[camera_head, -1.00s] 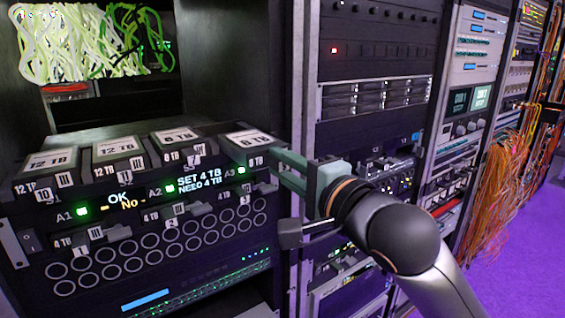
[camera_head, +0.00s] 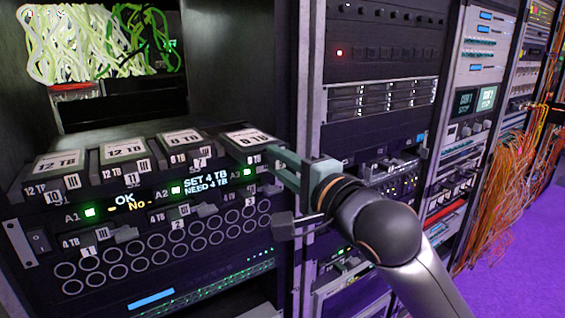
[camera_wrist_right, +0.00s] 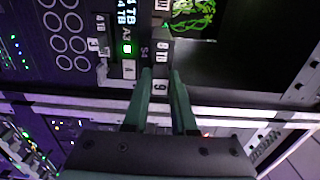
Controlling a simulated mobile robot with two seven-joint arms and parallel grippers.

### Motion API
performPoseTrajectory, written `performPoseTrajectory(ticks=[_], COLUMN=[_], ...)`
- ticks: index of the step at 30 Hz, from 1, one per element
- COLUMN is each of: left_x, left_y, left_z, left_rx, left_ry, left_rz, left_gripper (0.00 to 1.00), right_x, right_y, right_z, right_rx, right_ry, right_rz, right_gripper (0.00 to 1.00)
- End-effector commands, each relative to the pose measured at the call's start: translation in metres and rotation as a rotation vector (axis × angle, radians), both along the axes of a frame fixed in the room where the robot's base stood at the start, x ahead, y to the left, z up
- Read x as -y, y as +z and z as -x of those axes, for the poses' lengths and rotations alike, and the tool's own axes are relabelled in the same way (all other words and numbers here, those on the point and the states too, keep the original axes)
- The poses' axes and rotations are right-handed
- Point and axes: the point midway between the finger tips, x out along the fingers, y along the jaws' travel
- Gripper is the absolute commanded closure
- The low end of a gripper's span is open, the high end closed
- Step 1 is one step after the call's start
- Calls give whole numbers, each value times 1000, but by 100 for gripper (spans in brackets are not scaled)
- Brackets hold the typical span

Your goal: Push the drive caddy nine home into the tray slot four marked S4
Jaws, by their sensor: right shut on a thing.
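Drive caddy nine (camera_head: 247,136) is the rightmost of the caddies in the sloping tray, with a white capacity label on top. Its "9" tag (camera_wrist_right: 160,86) shows between my fingers in the right wrist view. My right gripper (camera_head: 273,161) is shut on the caddy's front end; its fingers also show in the wrist view (camera_wrist_right: 161,78). The S4 mark (camera_wrist_right: 145,52) is beside the caddy there. The slot's inside is hidden by the caddy, so I cannot tell how far in it sits. My left gripper is out of view.
Below are a lit panel reading "SET 4 TB NEED 4 TB" (camera_head: 206,180) and smaller numbered caddies.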

Motion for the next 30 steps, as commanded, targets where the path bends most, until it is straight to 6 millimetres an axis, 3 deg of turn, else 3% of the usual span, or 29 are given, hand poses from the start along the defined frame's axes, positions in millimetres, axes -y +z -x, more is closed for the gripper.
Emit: performPoseTrajectory(ticks=[30], left_x=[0], left_y=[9], left_z=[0], left_rx=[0], left_ry=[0], left_rz=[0], left_gripper=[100], right_x=[-4], right_y=[3], right_z=[-4], right_rx=[4], right_ry=[2], right_rz=[-3], right_gripper=[100])
